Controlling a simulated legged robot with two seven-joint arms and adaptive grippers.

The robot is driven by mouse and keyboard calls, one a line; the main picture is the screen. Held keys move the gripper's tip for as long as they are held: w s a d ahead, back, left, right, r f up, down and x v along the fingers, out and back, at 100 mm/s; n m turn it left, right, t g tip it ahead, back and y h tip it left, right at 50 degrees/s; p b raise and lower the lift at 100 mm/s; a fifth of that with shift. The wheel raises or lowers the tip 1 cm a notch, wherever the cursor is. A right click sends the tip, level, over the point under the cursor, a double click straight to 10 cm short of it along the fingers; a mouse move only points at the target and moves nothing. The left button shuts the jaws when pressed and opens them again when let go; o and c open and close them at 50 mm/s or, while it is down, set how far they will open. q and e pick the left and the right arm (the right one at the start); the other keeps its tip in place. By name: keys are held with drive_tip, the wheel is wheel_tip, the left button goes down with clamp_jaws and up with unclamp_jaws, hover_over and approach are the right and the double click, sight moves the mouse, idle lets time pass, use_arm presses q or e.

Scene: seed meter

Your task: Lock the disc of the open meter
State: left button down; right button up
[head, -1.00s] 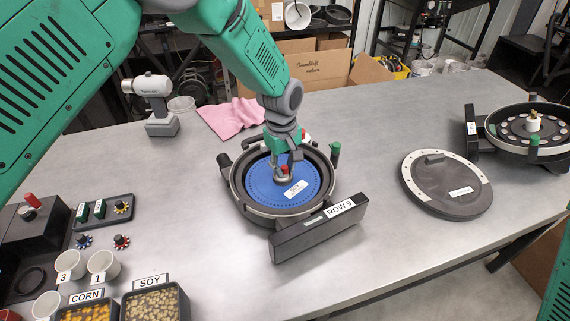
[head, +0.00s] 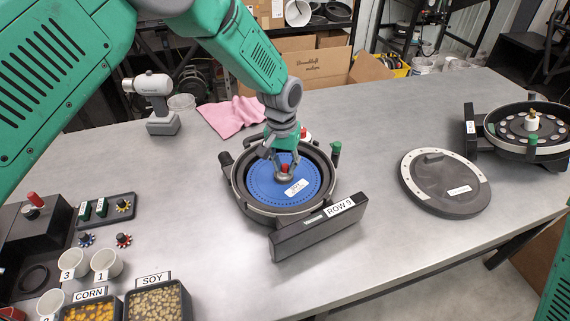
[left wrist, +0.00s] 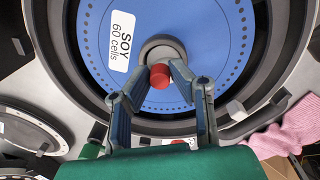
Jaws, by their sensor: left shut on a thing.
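The open meter (head: 240,190) stands mid-table with a "ROW 9" label on its front block. Its blue disc (head: 263,190), labelled SOY 60 cells, lies flat inside the round housing; it also fills much of the left wrist view (left wrist: 190,30). A red knob (left wrist: 161,76) sits on the grey hub at the disc's centre. My left gripper (head: 284,171) comes down from above, its two fingers closed on the red knob's sides. In the left wrist view the fingertips (left wrist: 162,72) meet the knob from both sides. My right gripper is not seen.
A dark round lid (head: 440,205) lies to the right of the meter. A second meter (head: 500,140) stands at the far right. Corn (head: 88,312) and soy (head: 155,302) bins, cups and a small tray (head: 110,207) are at left. A pink cloth (head: 230,116) lies behind.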

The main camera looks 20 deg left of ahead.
sight(284, 165)
use_arm(q)
drive_tip(key=shift+m, duration=1)
drive_tip(key=shift+f, duration=0.1)
drive_tip(key=c, duration=1.4)
unclamp_jaws()
drive_tip(key=shift+d, duration=0.1)
drive_tip(key=shift+c, duration=0.2)
wheel_tip(284, 165, up, 12)
drive_tip(key=shift+w+a, duration=0.15)
drive_tip(key=shift+a, duration=0.1)
drive_tip(key=shift+f, duration=0.15)
